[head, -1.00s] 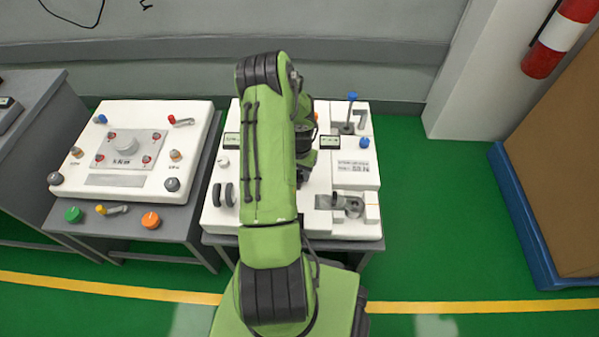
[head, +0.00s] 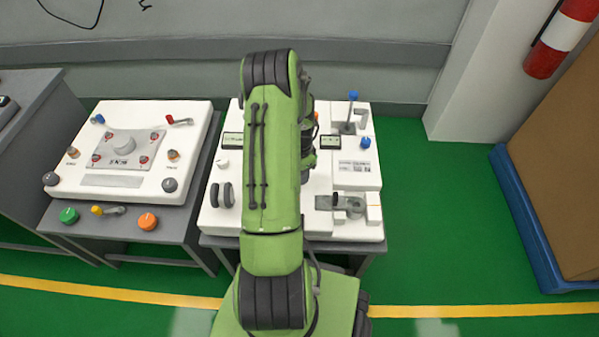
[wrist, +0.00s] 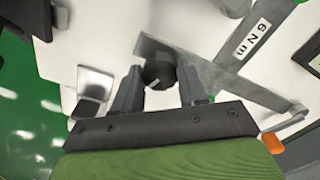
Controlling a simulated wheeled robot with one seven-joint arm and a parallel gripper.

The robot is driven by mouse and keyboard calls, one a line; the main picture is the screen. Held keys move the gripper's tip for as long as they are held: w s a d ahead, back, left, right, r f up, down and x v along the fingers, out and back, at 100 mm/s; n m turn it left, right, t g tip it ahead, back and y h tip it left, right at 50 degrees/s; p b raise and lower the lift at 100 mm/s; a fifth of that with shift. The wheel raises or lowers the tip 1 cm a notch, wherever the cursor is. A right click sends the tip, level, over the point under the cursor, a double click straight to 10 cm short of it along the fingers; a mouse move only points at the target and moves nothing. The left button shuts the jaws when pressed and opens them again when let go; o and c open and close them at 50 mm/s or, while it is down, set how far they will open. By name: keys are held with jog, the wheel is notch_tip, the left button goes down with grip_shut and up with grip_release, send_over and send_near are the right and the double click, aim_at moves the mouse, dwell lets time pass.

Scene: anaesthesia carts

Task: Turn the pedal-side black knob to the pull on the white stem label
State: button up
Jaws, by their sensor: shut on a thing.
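In the wrist view a black knob (wrist: 158,72) stands between the two fingers of my gripper (wrist: 160,84), which is shut on it. A grey metal bar or stem runs from beside the knob toward the lower right. A shiny grey plate (wrist: 95,83), perhaps the pedal, lies left of the fingers.
In the head view a second white panel (head: 75,175) with several knobs stands on the left. A blue-tipped lever (head: 353,97) and a blue knob (head: 365,142) are at the panel's right. An orange piece (wrist: 273,142) is near my gripper's right side. Green floor is open right of the panel.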

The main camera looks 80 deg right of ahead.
dwell(0.5)
jog(key=o, duration=1.1)
jog(key=shift+c, duration=0.2)
notch_tip(320, 180, up, 16)
jog(key=p, duration=0.5)
jog(key=shift+f, duration=0.1)
